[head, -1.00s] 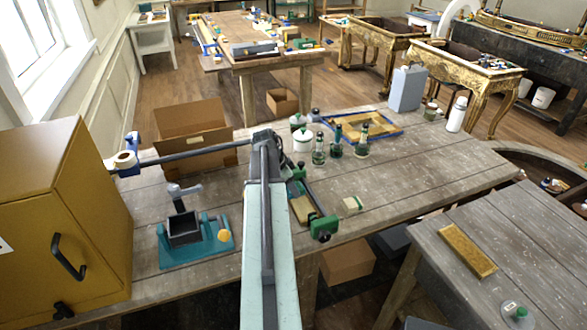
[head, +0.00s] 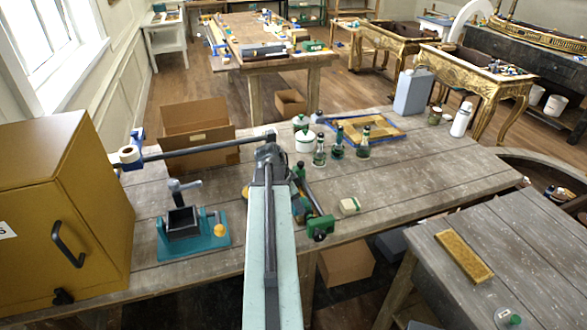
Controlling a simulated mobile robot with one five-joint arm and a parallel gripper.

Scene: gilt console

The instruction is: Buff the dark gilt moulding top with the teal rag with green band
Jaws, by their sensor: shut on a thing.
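My pale arm reaches forward over the middle of the long grey wooden table. My gripper (head: 270,152) is at its far dark end, seen from behind. It is shut, with its fingertips and most of what it holds hidden by my wrist. I cannot make out the teal rag or its green band. A flat gilt strip (head: 463,257) lies on the grey table at the right, well apart from my gripper. A gilt frame (head: 365,129) with blue edging lies at the back of the long table. I cannot tell which gilt piece is the dark moulding.
Several glass bottles (head: 337,150) stand behind. A teal vise (head: 192,238), a cardboard box (head: 198,135) and a yellow cabinet (head: 65,205) stand left.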

